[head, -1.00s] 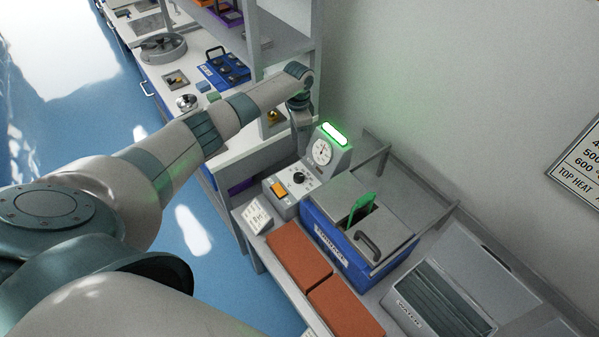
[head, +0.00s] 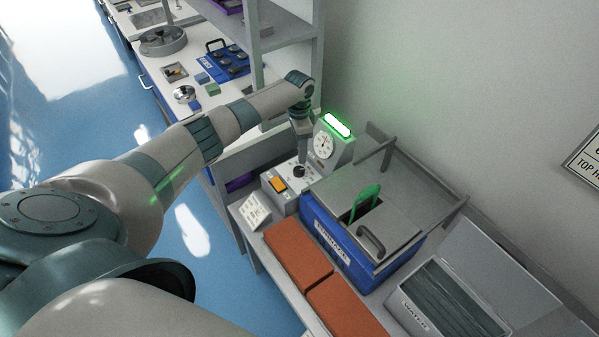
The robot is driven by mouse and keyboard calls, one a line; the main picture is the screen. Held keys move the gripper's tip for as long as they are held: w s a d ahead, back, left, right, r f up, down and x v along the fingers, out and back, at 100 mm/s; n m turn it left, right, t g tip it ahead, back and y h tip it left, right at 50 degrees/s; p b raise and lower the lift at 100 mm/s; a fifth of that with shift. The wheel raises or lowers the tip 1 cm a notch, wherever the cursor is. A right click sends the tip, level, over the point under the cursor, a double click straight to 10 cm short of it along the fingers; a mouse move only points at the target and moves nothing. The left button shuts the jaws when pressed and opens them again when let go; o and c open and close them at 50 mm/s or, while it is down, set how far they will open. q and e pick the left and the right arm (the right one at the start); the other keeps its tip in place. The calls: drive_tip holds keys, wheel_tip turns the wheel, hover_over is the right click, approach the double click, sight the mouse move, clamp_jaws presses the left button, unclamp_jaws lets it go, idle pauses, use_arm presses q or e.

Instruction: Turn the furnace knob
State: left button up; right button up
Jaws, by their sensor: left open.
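The furnace control box (head: 283,198) is light grey and has a black round knob (head: 299,171) on its top face. An orange switch (head: 278,184) sits left of the knob. Behind them stands a white dial (head: 323,146) with a lit green lamp (head: 338,125) above it. The blue furnace (head: 335,245) with a grey lid is just to the right. My left gripper (head: 302,157) points down just above and behind the knob. Its fingers are small and partly blurred into the box, so I cannot tell whether they touch the knob. My right gripper is out of view.
Two orange-brown blocks (head: 298,252) lie in front of the furnace. A green handle (head: 365,200) stands in the lid's slot. A water tank (head: 440,305) is at the lower right. A white card (head: 255,211) stands left of the box. A shelf post (head: 256,45) rises behind my arm.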

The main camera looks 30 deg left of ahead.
sight(299, 169)
use_arm(q)
drive_tip(key=shift+f+b, duration=4.1)
drive_tip(key=shift+f, duration=0.75)
drive_tip(key=c, duration=1)
